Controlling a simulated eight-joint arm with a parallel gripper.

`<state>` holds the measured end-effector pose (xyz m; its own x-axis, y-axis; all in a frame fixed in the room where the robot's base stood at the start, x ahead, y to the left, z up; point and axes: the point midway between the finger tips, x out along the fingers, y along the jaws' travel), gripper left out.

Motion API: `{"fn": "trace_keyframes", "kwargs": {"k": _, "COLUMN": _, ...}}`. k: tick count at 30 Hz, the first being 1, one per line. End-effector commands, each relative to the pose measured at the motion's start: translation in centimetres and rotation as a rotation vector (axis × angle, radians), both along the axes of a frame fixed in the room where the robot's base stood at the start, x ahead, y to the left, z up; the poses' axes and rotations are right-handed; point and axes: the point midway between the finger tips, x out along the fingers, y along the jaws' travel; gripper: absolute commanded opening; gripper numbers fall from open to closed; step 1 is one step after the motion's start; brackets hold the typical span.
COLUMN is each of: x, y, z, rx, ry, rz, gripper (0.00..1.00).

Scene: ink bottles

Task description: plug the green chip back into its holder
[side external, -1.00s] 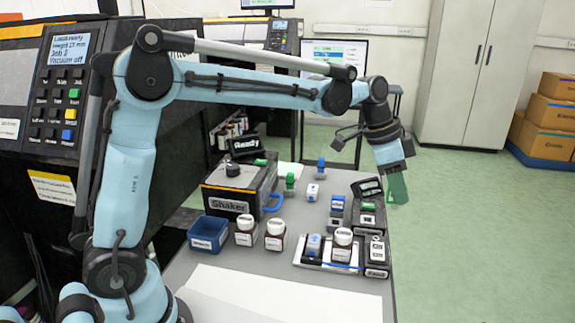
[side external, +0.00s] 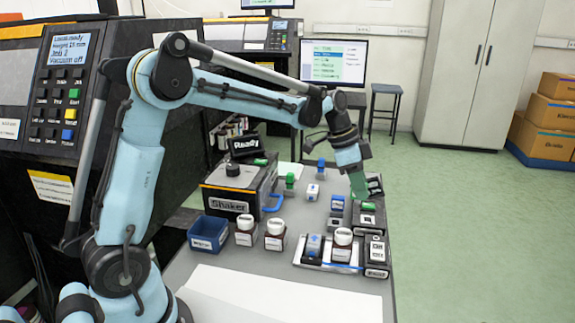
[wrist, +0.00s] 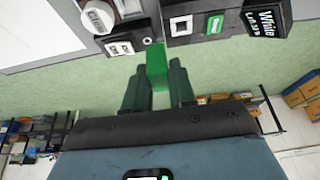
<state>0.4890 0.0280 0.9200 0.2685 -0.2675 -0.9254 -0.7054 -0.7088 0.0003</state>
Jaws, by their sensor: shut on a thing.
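My gripper (wrist: 158,88) is shut on a green chip (wrist: 156,66), a bright green block between the dark green fingers in the wrist view. In the side view my gripper (side external: 358,186) hangs near the right edge of the bench, just above and behind a dark holder unit (side external: 367,219). In the wrist view this unit (wrist: 198,26) has a pale square socket (wrist: 180,26), a green label, and a black sign (wrist: 264,19) beside it. The chip is apart from the unit. In the side view the fingers partly hide the sign and the unit's back, and the chip is hard to make out.
Another dark unit (side external: 376,250) and a tray with a bottle (side external: 342,240) are in front.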

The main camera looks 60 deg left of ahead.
Motion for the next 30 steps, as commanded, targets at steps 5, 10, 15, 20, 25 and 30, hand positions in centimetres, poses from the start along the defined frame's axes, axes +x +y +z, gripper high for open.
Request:
{"fn": "trace_keyframes", "kwargs": {"k": 5, "x": -0.8, "y": 4.1, "z": -2.2, "rx": -0.004, "ry": -0.003, "rz": 0.003, "gripper": 0.00}}
{"fn": "trace_keyframes", "kwargs": {"k": 10, "x": -1.2, "y": 5.4, "z": -3.2, "rx": -0.004, "ry": -0.004, "rz": -0.002, "gripper": 0.00}}
{"fn": "trace_keyframes", "kwargs": {"k": 15, "x": -1.2, "y": 5.4, "z": -4.1, "rx": -0.004, "ry": -0.004, "rz": -0.003, "gripper": 0.00}}
{"fn": "trace_keyframes", "kwargs": {"k": 20, "x": -1.1, "y": 5.4, "z": -5.5, "rx": -0.004, "ry": -0.004, "rz": -0.003, "gripper": 0.00}}
{"fn": "trace_keyframes", "kwargs": {"k": 25, "x": -1.1, "y": 5.4, "z": -6.9, "rx": -0.004, "ry": -0.004, "rz": -0.003, "gripper": 0.00}}
{"fn": "trace_keyframes", "kwargs": {"k": 30, "x": -1.1, "y": 5.4, "z": -7.8, "rx": -0.004, "ry": -0.004, "rz": -0.002, "gripper": 0.00}}
